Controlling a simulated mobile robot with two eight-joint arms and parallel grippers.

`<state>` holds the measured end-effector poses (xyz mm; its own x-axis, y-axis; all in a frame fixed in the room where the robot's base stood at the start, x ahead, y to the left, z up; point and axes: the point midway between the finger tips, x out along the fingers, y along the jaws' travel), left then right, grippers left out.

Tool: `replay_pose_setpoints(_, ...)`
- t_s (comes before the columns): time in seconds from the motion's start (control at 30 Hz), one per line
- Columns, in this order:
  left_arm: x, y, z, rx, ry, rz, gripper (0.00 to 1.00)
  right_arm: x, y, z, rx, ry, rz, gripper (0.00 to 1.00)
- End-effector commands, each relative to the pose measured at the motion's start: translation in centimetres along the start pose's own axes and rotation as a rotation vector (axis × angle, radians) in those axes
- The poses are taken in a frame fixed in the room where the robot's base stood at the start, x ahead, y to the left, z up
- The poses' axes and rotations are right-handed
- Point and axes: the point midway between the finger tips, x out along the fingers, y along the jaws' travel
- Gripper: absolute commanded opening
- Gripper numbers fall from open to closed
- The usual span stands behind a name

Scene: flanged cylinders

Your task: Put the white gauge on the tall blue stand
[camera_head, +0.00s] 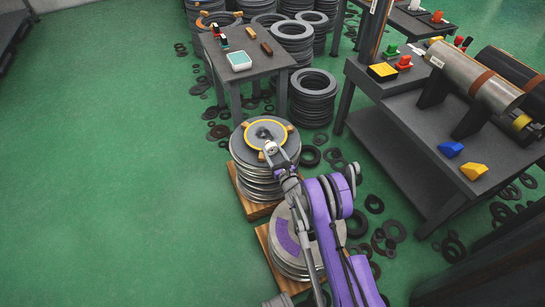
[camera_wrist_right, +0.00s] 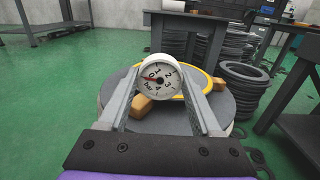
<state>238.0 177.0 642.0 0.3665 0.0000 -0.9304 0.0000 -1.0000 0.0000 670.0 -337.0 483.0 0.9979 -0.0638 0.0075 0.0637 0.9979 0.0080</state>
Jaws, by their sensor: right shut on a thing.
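The white gauge (camera_wrist_right: 160,77) is round, with a red needle and a dial marked in bar. My right gripper (camera_wrist_right: 160,80) is shut on it, with one finger on each side and the dial facing the wrist camera. In the head view my right gripper (camera_head: 271,150) is over the far stack of metal discs, and the gauge there is small and partly hidden. I cannot pick out a tall blue stand with certainty in either view. My left gripper is not in view.
The disc stack (camera_head: 253,181) carries a yellow ring (camera_head: 250,130) and stands on a wooden pallet. A small grey table (camera_head: 263,66) stands beyond it. A workbench (camera_head: 425,140) on the right holds a large cylinder and a blue block (camera_head: 450,149). Open green floor lies left.

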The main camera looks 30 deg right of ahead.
Motion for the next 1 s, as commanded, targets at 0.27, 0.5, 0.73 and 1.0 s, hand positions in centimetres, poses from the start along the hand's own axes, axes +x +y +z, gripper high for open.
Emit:
replay_pose_setpoints(0.27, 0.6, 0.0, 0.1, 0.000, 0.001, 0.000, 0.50, 0.0, 0.0, -3.2, 0.000, 0.000, 0.000, 0.01)
replay_pose_setpoints(0.5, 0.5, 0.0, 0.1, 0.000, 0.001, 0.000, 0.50, 0.0, 0.0, -3.2, 0.000, 0.000, 0.000, 0.01)
replay_pose_setpoints(0.73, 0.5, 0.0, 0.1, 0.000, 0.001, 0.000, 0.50, 0.0, 0.0, -3.9, 0.000, 0.000, 0.000, 0.01)
replay_pose_setpoints(1.0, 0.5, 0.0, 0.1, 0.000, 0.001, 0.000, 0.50, 0.0, 0.0, -4.3, 0.000, 0.000, 0.000, 0.73)
